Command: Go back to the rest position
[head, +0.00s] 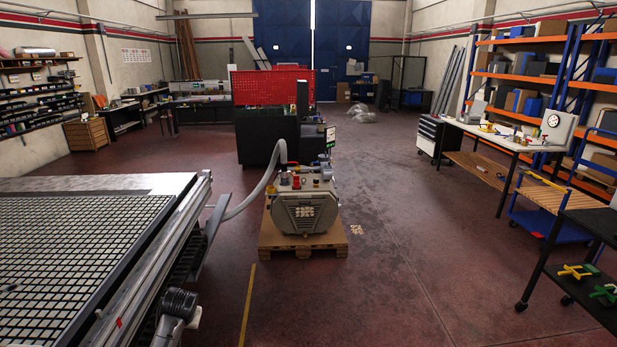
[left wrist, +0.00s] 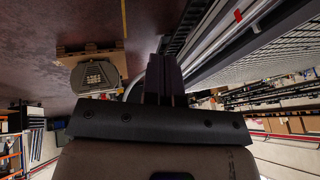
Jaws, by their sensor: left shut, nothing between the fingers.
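My left gripper (left wrist: 165,62) shows in the left wrist view, its dark fingers together and empty. It points out over the floor beside the vacuum grid table, clear of any object. My right gripper is in neither view.
A vacuum pump (head: 303,208) stands on a wooden pallet (head: 275,240), with a grey hose (head: 263,187) running towards the table. A dark trolley (head: 557,283) with green and yellow clamps, a workbench (head: 500,135) and shelving stand at right. The floor between is clear.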

